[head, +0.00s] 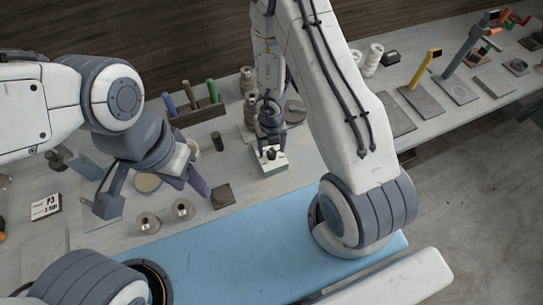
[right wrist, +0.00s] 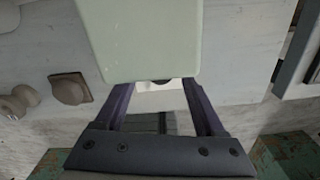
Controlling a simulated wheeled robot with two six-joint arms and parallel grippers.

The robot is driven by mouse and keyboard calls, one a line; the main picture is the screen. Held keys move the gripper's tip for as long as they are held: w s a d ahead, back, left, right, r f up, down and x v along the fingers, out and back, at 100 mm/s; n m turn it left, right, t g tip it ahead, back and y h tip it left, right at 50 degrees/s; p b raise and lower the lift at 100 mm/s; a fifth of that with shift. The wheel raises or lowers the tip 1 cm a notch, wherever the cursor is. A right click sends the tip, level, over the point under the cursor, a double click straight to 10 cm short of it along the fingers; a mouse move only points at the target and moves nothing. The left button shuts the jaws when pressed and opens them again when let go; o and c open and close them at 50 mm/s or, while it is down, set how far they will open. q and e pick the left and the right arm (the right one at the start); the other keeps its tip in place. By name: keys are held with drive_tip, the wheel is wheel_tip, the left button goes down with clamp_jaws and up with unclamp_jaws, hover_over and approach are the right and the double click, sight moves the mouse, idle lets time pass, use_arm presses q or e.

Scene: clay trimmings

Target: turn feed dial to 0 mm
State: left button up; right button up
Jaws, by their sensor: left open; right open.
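A small pale green and white box (head: 273,163) stands on the bench near the middle of the head view, with a dark knob (head: 271,153), apparently the feed dial, on top. My right gripper (head: 269,143) is open, right over the knob. In the right wrist view the pale green box (right wrist: 140,40) fills the upper middle, and a dark bit of the knob (right wrist: 160,82) shows between the two open fingers. Whether they touch it, and the dial's setting, cannot be told. My left gripper (head: 150,190) is open and empty over the bench at left.
A white card (head: 45,207) reading "P3" and apparently "3 mm" lies at left. Two spools (head: 182,209), a dark square block (head: 222,196) and a rack of coloured-handled tools (head: 195,112) stand nearby.

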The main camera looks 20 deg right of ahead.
drive_tip(key=shift+f+b, duration=0.5)
drive_tip(key=shift+f, duration=0.45)
use_arm(q)
drive_tip(key=shift+f, duration=0.9)
use_arm(e)
clamp_jaws()
drive_tip(key=shift+n, duration=0.4)
drive_tip(key=n, duration=0.4)
drive_tip(key=shift+n, duration=0.3)
drive_tip(key=n, duration=0.4)
drive_tip(key=shift+n, duration=0.4)
